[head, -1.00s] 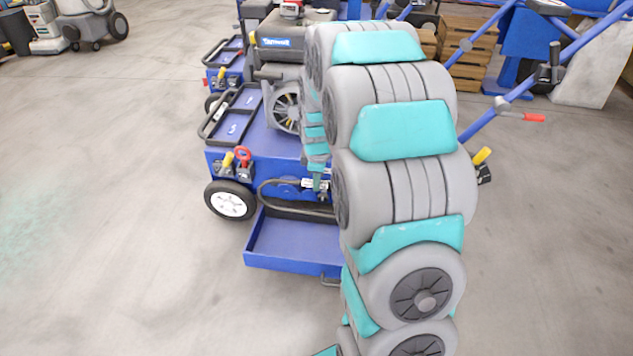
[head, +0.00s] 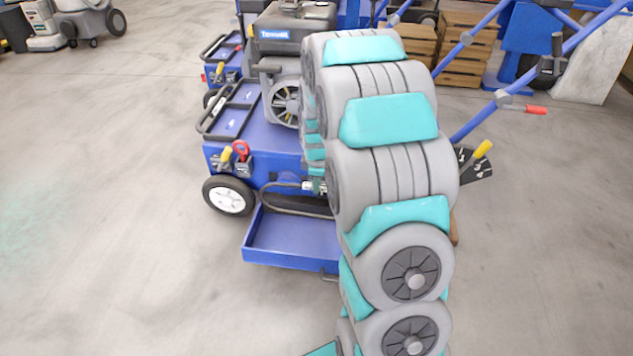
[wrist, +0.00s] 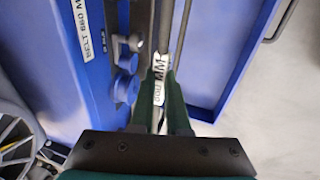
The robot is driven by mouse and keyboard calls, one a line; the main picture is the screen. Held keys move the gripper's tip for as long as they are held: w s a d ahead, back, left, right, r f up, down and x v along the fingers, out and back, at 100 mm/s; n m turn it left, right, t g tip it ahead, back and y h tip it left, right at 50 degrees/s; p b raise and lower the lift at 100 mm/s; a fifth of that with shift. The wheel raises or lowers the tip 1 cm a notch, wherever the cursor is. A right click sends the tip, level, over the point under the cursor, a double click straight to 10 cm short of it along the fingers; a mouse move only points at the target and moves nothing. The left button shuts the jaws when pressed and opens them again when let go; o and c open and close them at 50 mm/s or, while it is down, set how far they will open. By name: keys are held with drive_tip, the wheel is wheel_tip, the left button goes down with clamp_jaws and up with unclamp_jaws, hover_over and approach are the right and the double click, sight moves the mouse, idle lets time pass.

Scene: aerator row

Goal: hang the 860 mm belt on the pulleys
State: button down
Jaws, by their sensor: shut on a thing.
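My gripper (wrist: 160,88) is shut on a dark belt (wrist: 166,25) at its white tag (wrist: 158,85), which reads upside down, apparently "860 MM". A sticker (wrist: 95,32) on the machine's blue wall reads "BELT" and a size in mm. Round blue parts (wrist: 124,88) stick out beside the belt; I cannot tell whether these are the pulleys, or whether the belt touches them.
An open blue tray (head: 262,246) juts from the machine's lower side, under the belt. An engine (head: 285,45) and a spoked wheel (head: 284,103) sit on top. A lever with a yellow knob (head: 482,149) stands right.

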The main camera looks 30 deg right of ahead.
drive_tip(key=w+d+f, duration=0.2)
drive_tip(key=w+f, duration=0.2)
drive_tip(key=shift+d+b, duration=0.3)
drive_tip(key=shift+d, duration=0.05)
idle(0.8)
drive_tip(key=shift+r, duration=0.15)
idle(0.9)
drive_tip(key=shift+w+d+p, duration=0.35)
drive_tip(key=shift+w+d, duration=0.3)
drive_tip(key=shift+w, duration=0.35)
drive_tip(key=shift+w+d+p, duration=0.35)
drive_tip(key=shift+w+d, duration=0.3)
drive_tip(key=shift+w, duration=0.3)
idle(0.5)
drive_tip(key=shift+w+d, duration=0.2)
drive_tip(key=shift+w, duration=0.1)
drive_tip(key=shift+f, duration=0.45)
idle(0.4)
